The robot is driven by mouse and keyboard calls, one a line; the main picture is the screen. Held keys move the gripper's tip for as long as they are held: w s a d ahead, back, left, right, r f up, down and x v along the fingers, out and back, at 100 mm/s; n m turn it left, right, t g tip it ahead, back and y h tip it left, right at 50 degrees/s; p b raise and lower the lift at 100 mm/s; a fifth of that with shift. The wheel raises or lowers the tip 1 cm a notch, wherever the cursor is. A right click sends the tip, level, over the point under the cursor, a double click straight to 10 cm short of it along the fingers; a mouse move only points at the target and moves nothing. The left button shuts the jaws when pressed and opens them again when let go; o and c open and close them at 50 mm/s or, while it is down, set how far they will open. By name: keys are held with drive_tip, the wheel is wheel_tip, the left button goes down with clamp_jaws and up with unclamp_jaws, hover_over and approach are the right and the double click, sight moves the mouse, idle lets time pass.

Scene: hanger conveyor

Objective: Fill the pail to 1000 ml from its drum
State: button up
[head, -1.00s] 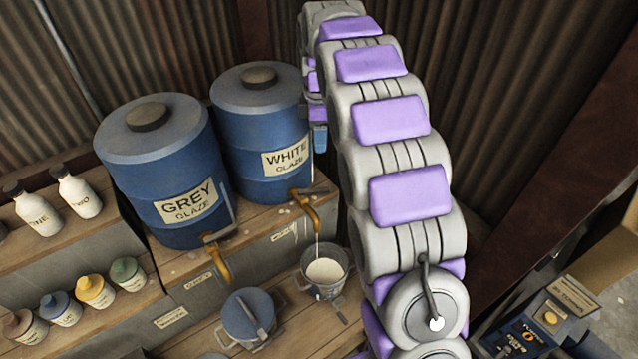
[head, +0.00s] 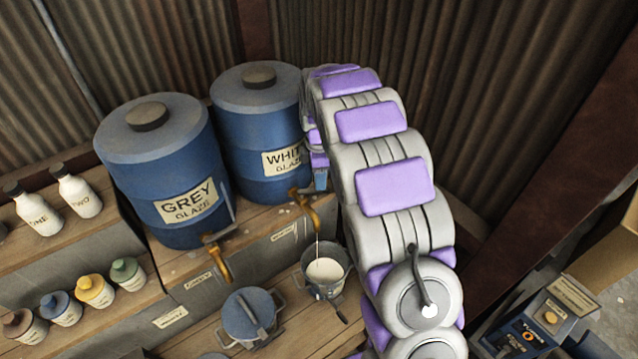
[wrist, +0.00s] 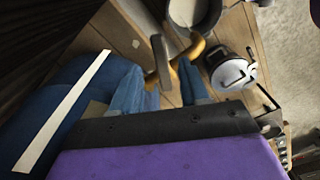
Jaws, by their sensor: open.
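The blue drum labelled WHITE GLAZE (head: 255,120) stands on the wooden shelf. Its brass tap (head: 304,205) lets a thin white stream fall into the grey pail (head: 326,285) below. White liquid shows in the pail; I cannot read its level. In the wrist view the pail (wrist: 193,14) is partly cut off at the top. My gripper (wrist: 160,88) is open, its two blue fingers on either side of the tap's lever (wrist: 160,62). I cannot tell whether they touch it. In the head view my gripper's fingertip (head: 321,179) shows beside the drum, mostly hidden by my arm.
A drum labelled GREY GLAZE (head: 165,170) with its own tap (head: 217,262) stands to the left. A lidded pail (head: 250,316) sits left of the filling pail. White bottles (head: 80,195) and small coloured-lid jars (head: 95,290) line the left shelves. Corrugated walls close the back.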

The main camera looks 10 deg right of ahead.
sight(313, 193)
drive_tip(key=shift+f, duration=1.9)
drive_tip(key=shift+c, duration=0.2)
clamp_jaws()
